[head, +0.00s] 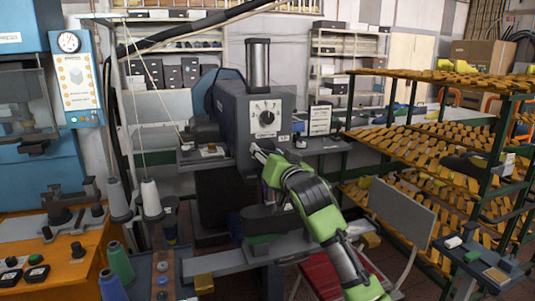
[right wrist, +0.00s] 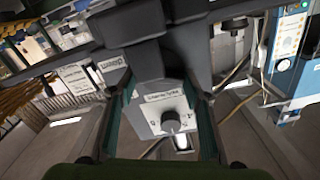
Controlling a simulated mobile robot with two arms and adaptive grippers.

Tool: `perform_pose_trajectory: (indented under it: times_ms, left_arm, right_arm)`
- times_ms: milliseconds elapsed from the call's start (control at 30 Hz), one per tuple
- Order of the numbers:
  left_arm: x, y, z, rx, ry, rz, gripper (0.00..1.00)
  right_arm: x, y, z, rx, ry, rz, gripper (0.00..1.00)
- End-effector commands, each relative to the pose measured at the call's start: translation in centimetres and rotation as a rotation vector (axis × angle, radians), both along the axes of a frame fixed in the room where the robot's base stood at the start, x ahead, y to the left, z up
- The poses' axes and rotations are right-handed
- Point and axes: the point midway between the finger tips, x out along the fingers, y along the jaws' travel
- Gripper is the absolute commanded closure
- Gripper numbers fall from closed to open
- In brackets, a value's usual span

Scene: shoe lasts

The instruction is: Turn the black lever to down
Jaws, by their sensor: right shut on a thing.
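My right gripper (head: 258,152) reaches up from the lower right to the lower front of the grey machine (head: 243,112), below its dial. It is shut on a dark part there, most likely the black lever. The fingers hide most of that part, so its angle cannot be told. In the right wrist view my right gripper (right wrist: 162,82) has one finger on each side of the machine's front panel. The round dial knob (head: 267,117) on a pale plate is above the gripper in the head view. It also shows in the right wrist view (right wrist: 170,121). My left gripper is not in view.
A green-framed rack (head: 496,130) with several shelves of orange-brown shoe lasts stands at the right. An orange bench (head: 75,265) and thread cones (head: 151,198) stand at the left. A small shelf with a white label card (head: 320,120) adjoins the machine.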

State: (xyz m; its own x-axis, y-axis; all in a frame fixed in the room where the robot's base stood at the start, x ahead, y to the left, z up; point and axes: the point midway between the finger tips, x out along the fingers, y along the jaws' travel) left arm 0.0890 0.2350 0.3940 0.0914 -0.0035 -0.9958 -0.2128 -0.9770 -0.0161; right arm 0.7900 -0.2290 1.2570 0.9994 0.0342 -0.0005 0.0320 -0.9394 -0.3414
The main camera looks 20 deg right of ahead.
Motion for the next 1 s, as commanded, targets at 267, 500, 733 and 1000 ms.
perform_pose_trajectory:
  times_ms: [267,500,733,1000]
  left_arm:
    - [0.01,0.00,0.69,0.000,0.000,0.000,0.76]
    - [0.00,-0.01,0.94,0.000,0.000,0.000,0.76]
    - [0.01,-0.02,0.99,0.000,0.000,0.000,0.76]
    - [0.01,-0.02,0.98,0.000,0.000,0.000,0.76]
  right_arm:
    - [0.01,-0.03,0.02,0.179,0.007,-0.001,0.77]
    - [0.01,-0.08,0.04,0.256,0.009,-0.001,0.77]
    - [0.01,-0.13,0.03,0.279,0.009,-0.001,0.77]
    - [0.00,-0.12,0.05,0.280,0.008,-0.001,0.77]
